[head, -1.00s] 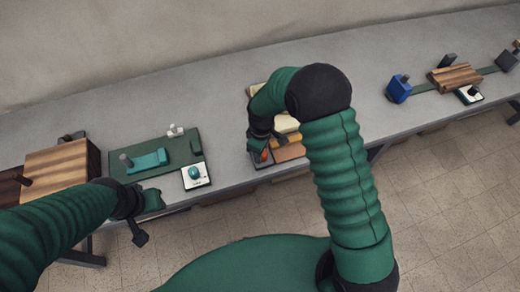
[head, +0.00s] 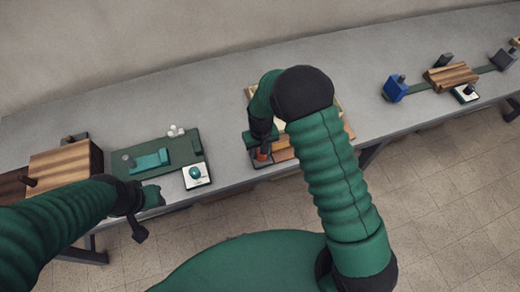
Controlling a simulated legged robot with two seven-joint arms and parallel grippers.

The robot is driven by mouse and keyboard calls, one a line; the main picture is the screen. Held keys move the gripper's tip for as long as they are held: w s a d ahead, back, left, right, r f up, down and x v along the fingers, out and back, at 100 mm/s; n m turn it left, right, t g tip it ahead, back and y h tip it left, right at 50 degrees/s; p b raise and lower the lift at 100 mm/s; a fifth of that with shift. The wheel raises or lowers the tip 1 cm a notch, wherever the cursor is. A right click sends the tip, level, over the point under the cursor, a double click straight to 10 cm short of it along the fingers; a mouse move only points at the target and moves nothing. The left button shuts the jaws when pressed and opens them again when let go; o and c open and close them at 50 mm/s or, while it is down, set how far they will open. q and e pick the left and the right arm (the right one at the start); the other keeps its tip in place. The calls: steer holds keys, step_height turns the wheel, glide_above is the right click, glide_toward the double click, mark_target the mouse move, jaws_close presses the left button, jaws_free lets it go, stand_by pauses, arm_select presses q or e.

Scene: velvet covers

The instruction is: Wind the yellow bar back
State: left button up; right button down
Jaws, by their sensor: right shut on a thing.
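My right gripper (head: 261,146) reaches down over the near left corner of a board in the middle of the bench. It is shut on a small orange-red knob (head: 262,155), of which only a little shows. My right arm covers most of the board; a pale yellow patch (head: 280,127), perhaps part of the yellow bar, shows beside the wrist. An orange-brown strip (head: 283,155) lies along the board's near side. My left gripper (head: 146,213) hangs near the bench's front edge at the left, apart from the things there; its jaw opening is unclear.
Left of the board is a green base with a teal block (head: 150,160) and a white panel with a teal knob (head: 196,175). A wooden box (head: 62,165) stands further left. At the right are a blue block (head: 396,89) and a wooden block (head: 451,77) on a green rail.

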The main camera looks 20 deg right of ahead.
steer(key=shift+s+m, duration=0.15)
steer(key=shift+m, duration=0.15)
steer(key=c, duration=0.9)
jaws_free()
